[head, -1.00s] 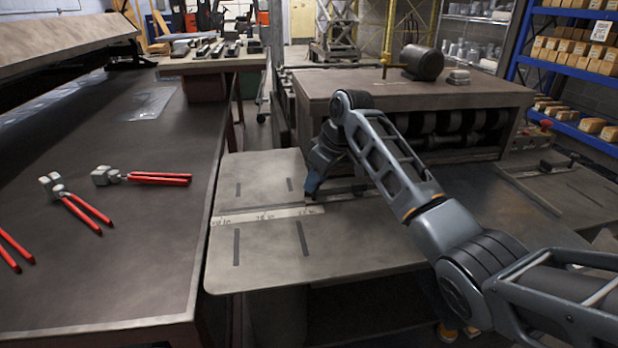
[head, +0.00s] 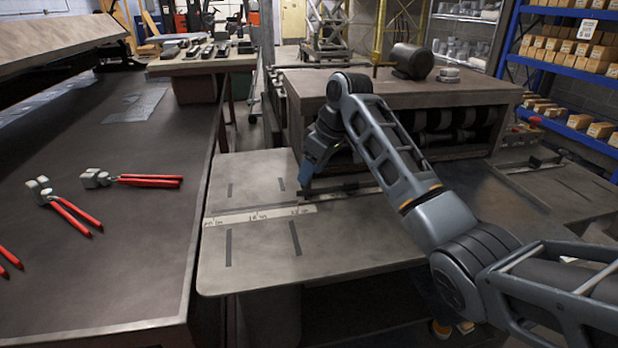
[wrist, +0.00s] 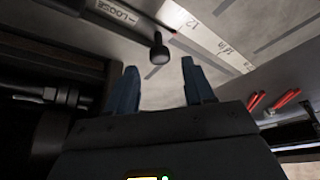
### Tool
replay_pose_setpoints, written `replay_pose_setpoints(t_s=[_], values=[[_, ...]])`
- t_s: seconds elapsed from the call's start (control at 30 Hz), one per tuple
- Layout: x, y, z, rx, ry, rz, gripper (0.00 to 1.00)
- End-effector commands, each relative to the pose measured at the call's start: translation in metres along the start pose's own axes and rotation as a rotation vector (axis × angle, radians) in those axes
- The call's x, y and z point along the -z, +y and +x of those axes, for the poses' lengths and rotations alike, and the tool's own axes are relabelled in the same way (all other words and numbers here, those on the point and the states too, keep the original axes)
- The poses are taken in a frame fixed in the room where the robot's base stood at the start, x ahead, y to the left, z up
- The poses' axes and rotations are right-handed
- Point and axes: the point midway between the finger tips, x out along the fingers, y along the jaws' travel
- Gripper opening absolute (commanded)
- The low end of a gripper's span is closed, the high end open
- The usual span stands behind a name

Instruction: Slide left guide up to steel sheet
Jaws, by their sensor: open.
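My gripper (head: 306,188) hangs over the machine's left table wing, just behind the inner end of the measuring scale (head: 257,216). In the wrist view my gripper (wrist: 162,88) has its two blue fingers spread, with nothing between them. A small dark round knob (wrist: 158,50) on a stem shows beyond the fingertips, in line with the gap and apart from them. A grey bar marked "LOOSE" (wrist: 118,14) lies beside it. A dark guide bar (head: 352,188) is partly hidden by my arm. A smooth darker surface (head: 490,195), possibly the steel sheet, lies right of my arm.
The roller machine (head: 405,100) stands behind the table wing. A dark bench (head: 110,260) at left holds red-handled pliers (head: 145,180). The wing's front left part (head: 250,270) is clear. A blue shelf (head: 570,65) with boxes stands at back right.

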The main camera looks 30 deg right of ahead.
Motion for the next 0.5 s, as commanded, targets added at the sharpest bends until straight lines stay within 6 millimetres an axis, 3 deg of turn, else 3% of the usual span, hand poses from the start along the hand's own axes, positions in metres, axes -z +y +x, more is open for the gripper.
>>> replay_pose_setpoints(t_s=[0.23,0.5], values=[[-0.001,0.001,-0.035,-0.001,0.001,0.002,0.53],[-0.001,0.001,-0.045,0.0,-0.001,0.003,0.53]])
